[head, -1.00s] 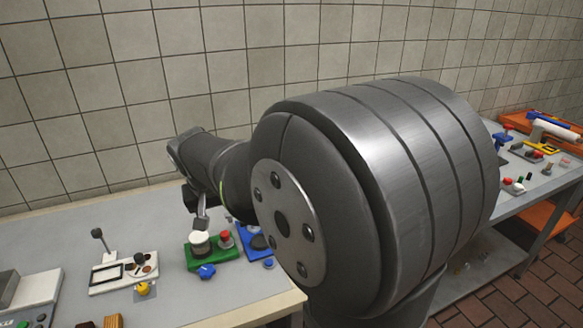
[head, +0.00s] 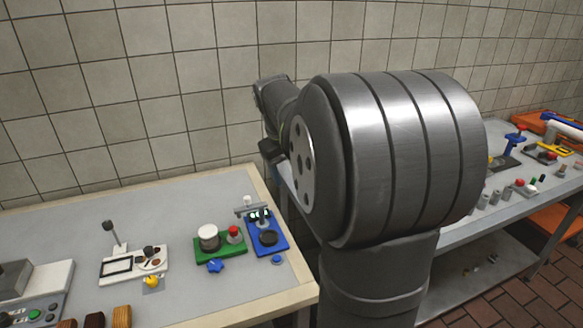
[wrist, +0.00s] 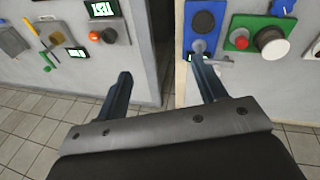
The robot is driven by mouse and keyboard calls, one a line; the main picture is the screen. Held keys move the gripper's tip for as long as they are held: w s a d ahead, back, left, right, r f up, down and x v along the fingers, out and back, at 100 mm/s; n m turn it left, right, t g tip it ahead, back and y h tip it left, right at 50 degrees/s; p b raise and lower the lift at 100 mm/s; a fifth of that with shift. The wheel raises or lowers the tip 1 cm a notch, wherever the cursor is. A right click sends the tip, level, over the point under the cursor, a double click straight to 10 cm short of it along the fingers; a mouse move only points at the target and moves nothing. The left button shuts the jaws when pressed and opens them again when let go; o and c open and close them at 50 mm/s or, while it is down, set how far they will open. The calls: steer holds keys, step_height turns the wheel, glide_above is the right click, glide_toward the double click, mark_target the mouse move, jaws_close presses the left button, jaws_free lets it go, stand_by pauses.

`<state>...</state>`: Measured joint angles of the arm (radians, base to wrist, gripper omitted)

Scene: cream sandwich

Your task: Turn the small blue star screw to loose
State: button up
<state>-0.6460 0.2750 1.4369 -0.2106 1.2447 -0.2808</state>
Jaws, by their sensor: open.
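In the head view a blue star-shaped screw (head: 215,266) sits at the front of a green base (head: 207,252). A smaller blue knob (head: 276,260) lies in front of a blue base (head: 268,248); I cannot tell its exact shape. In the wrist view a blue knob (wrist: 282,6) shows at the top edge, beside the green base (wrist: 236,24). My gripper (wrist: 163,84) is open and empty, its fingers apart over the gap between two tables. The right finger appears near the blue base (wrist: 203,22) in the picture; contact cannot be told. In the head view my arm hides most of the gripper.
The green base carries a white-topped dark cylinder (head: 208,238) and a red knob (head: 234,232). A white device (head: 133,264) with a yellow knob (head: 152,281) stands further left. A second table (head: 500,205) with several parts is at right. Free tabletop lies in front of the bases.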

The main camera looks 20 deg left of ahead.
steer(key=shift+w+d, duration=0.1)
stand_by(0.4)
steer(key=m+g, duration=0.3)
glide_above(215, 264)
step_height(215, 264, down, 7)
steer(key=shift+y, duration=0.3)
step_height(215, 264, down, 18)
steer(key=shift+r, duration=0.15)
steer(key=c, duration=1)
